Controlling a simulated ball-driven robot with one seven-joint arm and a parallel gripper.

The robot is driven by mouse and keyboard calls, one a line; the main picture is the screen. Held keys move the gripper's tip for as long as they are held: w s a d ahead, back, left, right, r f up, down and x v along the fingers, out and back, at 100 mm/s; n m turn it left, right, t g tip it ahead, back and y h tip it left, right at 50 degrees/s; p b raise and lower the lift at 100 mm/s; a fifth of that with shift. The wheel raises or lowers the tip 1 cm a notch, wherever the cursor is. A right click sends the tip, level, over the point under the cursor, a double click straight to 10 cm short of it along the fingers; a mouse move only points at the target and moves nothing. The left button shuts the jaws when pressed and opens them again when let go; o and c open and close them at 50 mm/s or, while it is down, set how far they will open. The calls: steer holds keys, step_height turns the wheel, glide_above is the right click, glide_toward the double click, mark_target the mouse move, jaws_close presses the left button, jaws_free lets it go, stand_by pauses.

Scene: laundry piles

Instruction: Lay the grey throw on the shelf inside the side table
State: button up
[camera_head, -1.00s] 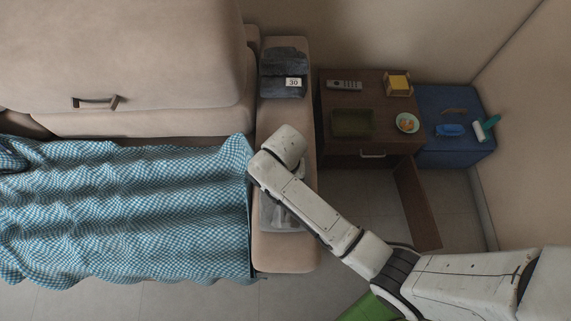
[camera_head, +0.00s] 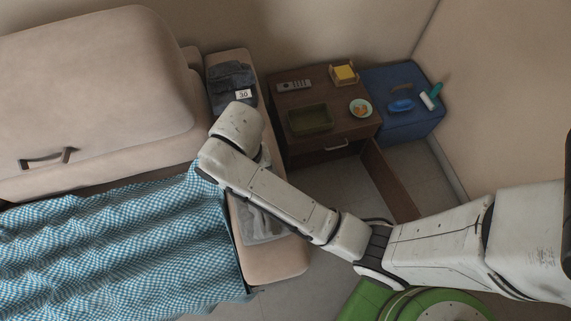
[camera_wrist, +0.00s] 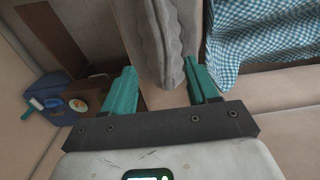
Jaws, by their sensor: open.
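The grey throw (camera_head: 262,224) lies on the sofa's right armrest in the head view, partly hidden by my arm. In the wrist view the throw (camera_wrist: 163,42) is a ribbed grey strip just beyond and between my fingertips. My gripper (camera_wrist: 162,82) is open, with its two teal fingers apart and nothing clamped between them. In the head view the gripper is hidden behind my arm. The dark wooden side table (camera_head: 305,158) stands right of the armrest. A dark panel (camera_head: 388,180) sticks out from its front like an open door. The shelf inside is hidden from both views.
Folded dark jeans (camera_head: 228,76) with a "30" tag lie on the armrest's far end. A green tray (camera_head: 310,119), remote, yellow-topped holder and bowl sit on the side table. A blue box (camera_head: 412,126) stands beside it. A blue checked cloth (camera_head: 110,240) covers the seat.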

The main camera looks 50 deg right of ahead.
steer(key=s+d+f+n, duration=0.1)
steer(key=s+d+n, duration=0.1)
steer(key=s+d, duration=0.2)
steer(key=shift+s+f, duration=0.15)
steer(key=shift+s, duration=0.95)
steer(key=s+d+n, duration=0.1)
steer(key=s, duration=0.2)
steer(key=s+d+n, duration=0.2)
steer(key=s, duration=0.1)
steer(key=s+d+r+n+t, duration=0.1)
steer(key=s, duration=0.2)
steer(key=shift+s+d, duration=0.2)
steer(key=shift+o, duration=0.5)
steer(key=shift+s+d+r+n, duration=0.1)
steer(key=shift+s+d+n, duration=0.1)
steer(key=shift+s+n, duration=0.2)
steer(key=shift+w, duration=0.1)
